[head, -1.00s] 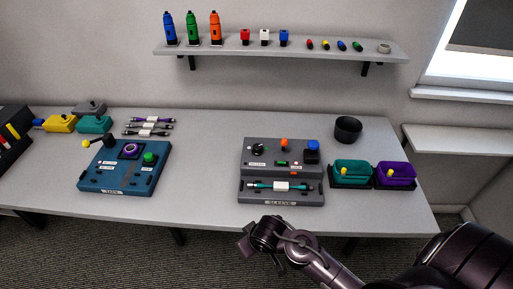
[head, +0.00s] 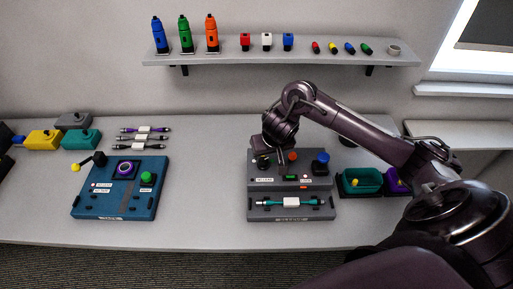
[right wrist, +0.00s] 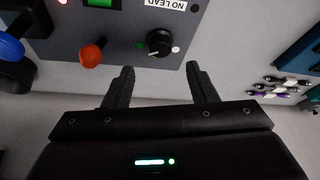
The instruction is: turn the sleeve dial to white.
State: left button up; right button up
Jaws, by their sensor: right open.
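The sleeve station (head: 320,183) is a grey panel on the table holding a cable with a white sleeve (head: 291,202). Its black sleeve dial (right wrist: 160,43) shows in the right wrist view, with a white pointer mark and a green dot and a white dot beside it. The pointer's exact setting is too small to tell. In the head view the dial (head: 263,162) is partly covered by my right gripper (head: 270,152). In the right wrist view the gripper (right wrist: 161,75) is open and empty, its fingertips short of the dial, one to each side. My left gripper is out of view.
An orange knob (right wrist: 92,55) and a blue button (right wrist: 10,46) sit beside the dial on the panel. A blue station (head: 118,205) stands to the left, with several cables (head: 143,138) behind it. A teal bin (head: 360,182) and a purple bin (head: 396,183) are at the right.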

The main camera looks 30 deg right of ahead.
aim_at(264, 160)
jog(key=x, duration=0.4)
jog(key=shift+w+r+b, duration=0.15)
jog(key=shift+w+b, duration=0.15)
jog(key=shift+w, duration=0.05)
jog(key=shift+s+d+f, duration=0.15)
jog(key=shift+s+f, duration=0.15)
jog(key=shift+f, duration=0.45)
jog(key=shift+w+x, duration=0.2)
jog(key=shift+x, duration=0.85)
jog(key=shift+w+f, duration=0.1)
jog(key=shift+w, duration=0.2)
jog(key=shift+s, duration=0.15)
jog(key=shift+c, duration=2.6)
jog(key=c, duration=0.5)
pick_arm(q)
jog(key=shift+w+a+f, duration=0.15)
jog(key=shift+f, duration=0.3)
pick_arm(e)
jog(key=shift+o, duration=0.2)
